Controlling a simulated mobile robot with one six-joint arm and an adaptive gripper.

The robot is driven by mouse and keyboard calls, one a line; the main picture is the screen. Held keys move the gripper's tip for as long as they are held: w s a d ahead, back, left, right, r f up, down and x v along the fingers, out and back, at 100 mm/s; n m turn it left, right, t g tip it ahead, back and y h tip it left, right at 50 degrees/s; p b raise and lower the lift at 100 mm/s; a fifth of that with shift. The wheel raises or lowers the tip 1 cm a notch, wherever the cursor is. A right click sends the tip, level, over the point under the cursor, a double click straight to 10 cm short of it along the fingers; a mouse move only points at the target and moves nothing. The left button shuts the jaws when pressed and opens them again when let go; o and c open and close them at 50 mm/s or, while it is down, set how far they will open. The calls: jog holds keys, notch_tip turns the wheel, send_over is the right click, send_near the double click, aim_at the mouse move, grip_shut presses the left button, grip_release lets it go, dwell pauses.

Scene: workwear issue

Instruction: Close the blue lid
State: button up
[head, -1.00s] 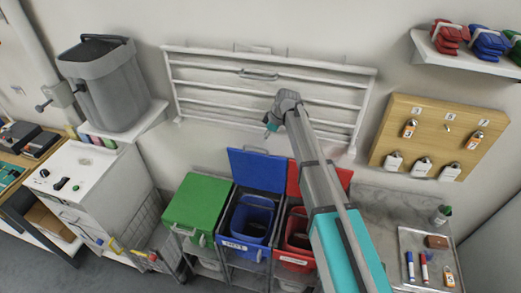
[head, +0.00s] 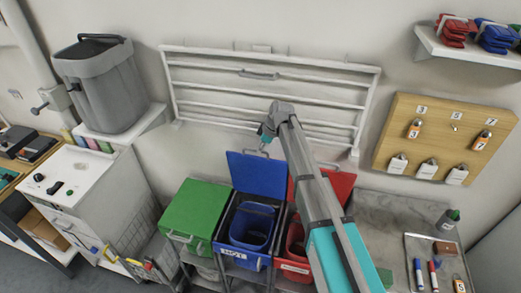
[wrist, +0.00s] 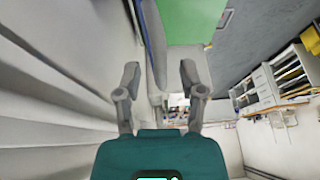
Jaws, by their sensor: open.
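The blue lid (head: 257,175) stands raised behind the blue bin (head: 229,260), tilted up toward the wall, with the bin's inside showing. My gripper (head: 264,145) is just above the lid's upper edge, in front of the wall. In the wrist view, my gripper (wrist: 160,82) has its two fingers apart with nothing held between them. A thin blue strip, which looks like the lid's edge (wrist: 147,36), shows beyond the fingers. Whether a finger touches the lid cannot be told.
The green lid (head: 195,208) is shut on the left bin; it also shows in the wrist view (wrist: 190,20). The red lid (head: 338,184) stands raised on the right, partly behind my arm. A white wall rack (head: 215,90) is behind my gripper.

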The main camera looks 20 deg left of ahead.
jog(key=shift+c, duration=0.3)
grip_shut()
jog(key=shift+s, duration=0.2)
